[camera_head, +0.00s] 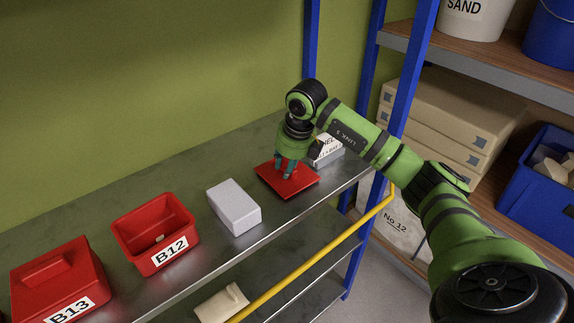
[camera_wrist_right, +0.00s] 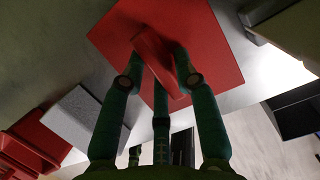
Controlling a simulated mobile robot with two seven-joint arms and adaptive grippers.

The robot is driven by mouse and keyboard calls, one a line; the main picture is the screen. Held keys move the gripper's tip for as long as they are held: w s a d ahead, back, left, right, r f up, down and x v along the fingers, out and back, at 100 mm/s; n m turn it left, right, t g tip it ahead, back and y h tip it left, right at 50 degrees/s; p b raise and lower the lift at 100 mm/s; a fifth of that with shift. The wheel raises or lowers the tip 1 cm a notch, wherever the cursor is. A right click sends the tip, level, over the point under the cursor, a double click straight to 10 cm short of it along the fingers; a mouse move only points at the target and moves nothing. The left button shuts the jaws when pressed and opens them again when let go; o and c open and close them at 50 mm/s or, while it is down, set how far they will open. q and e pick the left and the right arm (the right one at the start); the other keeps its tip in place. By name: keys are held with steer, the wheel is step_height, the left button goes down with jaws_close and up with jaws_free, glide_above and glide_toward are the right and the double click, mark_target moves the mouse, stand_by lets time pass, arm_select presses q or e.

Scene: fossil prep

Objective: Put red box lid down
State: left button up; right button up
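The red box lid (camera_head: 302,187) is a flat square plate with a raised bar handle. It is at the right end of the metal shelf (camera_head: 218,258); I cannot tell if it rests on the shelf or is just above it. My right gripper (camera_head: 284,172) points down over the lid. In the right wrist view its fingers stand on both sides of the handle (camera_wrist_right: 160,62) and seem to close on it, above the red plate (camera_wrist_right: 218,62). The red box B12 (camera_head: 130,240) is open, with a small pale thing (camera_head: 159,239) inside. My left gripper is out of view.
A grey-white block (camera_head: 232,205) stands between box B12 and the lid. Box B13 (camera_head: 57,278), with a lid on, is at far left. A white labelled box (camera_head: 328,150) is close behind the lid. A yellow rail (camera_head: 320,256) runs along the front.

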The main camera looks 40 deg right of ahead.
mark_target(294, 181)
steer(key=shift+o, duration=0.2)
steer(key=shift+r, duration=0.15)
steer(key=shift+s+r, duration=0.1)
steer(key=shift+r, duration=0.2)
steer(key=b+v, duration=0.2)
steer(key=v, duration=0.9)
steer(key=shift+r+b, duration=0.15)
steer(key=shift+b, duration=0.2)
